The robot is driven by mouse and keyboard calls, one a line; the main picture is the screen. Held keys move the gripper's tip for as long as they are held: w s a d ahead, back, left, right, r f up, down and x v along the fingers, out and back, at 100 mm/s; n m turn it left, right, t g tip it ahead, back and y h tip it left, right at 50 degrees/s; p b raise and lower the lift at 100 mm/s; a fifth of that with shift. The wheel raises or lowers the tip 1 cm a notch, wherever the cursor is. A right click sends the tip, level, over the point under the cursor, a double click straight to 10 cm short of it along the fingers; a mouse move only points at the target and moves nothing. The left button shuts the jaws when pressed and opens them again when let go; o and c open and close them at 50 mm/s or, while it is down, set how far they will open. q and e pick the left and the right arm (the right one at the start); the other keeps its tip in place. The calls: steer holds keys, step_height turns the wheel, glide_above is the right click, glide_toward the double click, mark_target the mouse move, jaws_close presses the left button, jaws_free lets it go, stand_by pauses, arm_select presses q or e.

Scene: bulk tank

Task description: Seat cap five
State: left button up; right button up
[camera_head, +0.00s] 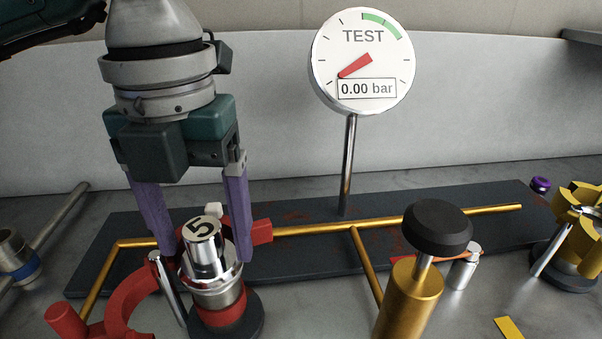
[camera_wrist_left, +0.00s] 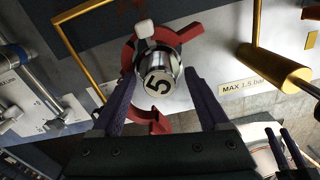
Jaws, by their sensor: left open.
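A silver cap marked 5 (camera_head: 204,250) stands on a short metal fitting with a red band (camera_head: 224,312) and a dark round base. In the wrist view the cap (camera_wrist_left: 157,84) shows its marked end. Whether it sits fully down cannot be told. My left gripper (camera_head: 204,246) is open, with its two purple fingers on either side of the cap. In the left wrist view its fingers (camera_wrist_left: 160,88) stand apart with the cap between their tips. A red curved clamp (camera_head: 125,302) lies open around the fitting.
A gauge (camera_head: 362,62) marked TEST reads 0.00 bar. Brass pipes (camera_head: 330,227) run over a dark plate (camera_head: 285,250). A brass pump with a black knob (camera_head: 438,226) stands to the right. A yellow handwheel-like part (camera_head: 574,224) is at the far right.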

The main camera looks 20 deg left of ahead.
arm_select(q)
step_height(320, 180, up, 10)
stand_by(0.6)
stand_by(0.4)
